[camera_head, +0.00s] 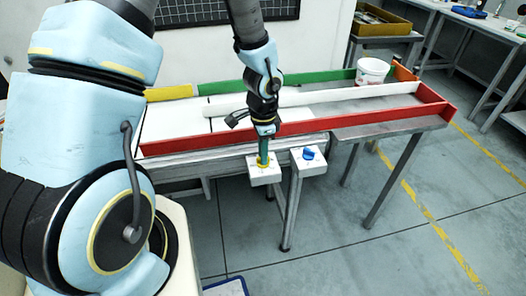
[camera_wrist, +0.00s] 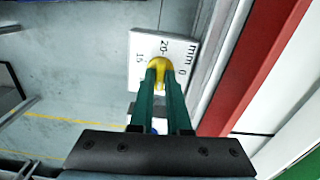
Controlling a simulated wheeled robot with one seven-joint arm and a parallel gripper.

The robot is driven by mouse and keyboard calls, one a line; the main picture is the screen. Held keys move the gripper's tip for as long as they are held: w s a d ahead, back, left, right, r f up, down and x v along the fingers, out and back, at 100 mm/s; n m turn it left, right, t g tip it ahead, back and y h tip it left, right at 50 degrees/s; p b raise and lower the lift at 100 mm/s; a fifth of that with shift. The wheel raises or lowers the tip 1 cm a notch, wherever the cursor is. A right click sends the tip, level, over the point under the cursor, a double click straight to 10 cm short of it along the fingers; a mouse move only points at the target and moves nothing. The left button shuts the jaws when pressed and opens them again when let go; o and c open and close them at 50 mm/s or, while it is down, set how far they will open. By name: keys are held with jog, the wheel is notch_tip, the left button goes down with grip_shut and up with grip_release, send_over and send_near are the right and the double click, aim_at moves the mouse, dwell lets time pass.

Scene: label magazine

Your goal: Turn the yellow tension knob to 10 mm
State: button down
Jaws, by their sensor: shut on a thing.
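The yellow tension knob (camera_head: 262,165) sits on a white box (camera_head: 265,178) at the front edge of the red-walled magazine. In the wrist view the yellow knob (camera_wrist: 160,62) shows between the green fingers of my gripper (camera_wrist: 160,74). The white dial face (camera_wrist: 141,44) around it carries printed marks; I can read 15, 20, 0 and mm. My gripper (camera_head: 263,157) points down from above and is shut on the knob. The fingers hide part of the knob and the near side of the dial, so its exact setting cannot be told.
A blue knob (camera_head: 310,153) on a second white box (camera_head: 308,168) stands just right. The red wall (camera_head: 300,126) of the magazine runs close behind my gripper. A white bucket (camera_head: 372,72) stands at the back right.

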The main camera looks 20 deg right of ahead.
jog(key=m+p, duration=0.1)
jog(key=m, duration=0.4)
jog(key=shift+r+m, duration=0.15)
jog(key=shift+m, duration=0.15)
jog(key=shift+m+p, duration=0.95)
jog(key=shift+m, duration=1.15)
jog(key=c, duration=0.9)
grip_release()
notch_tip(320, 180, up, 11)
jog(key=shift+f, duration=0.2)
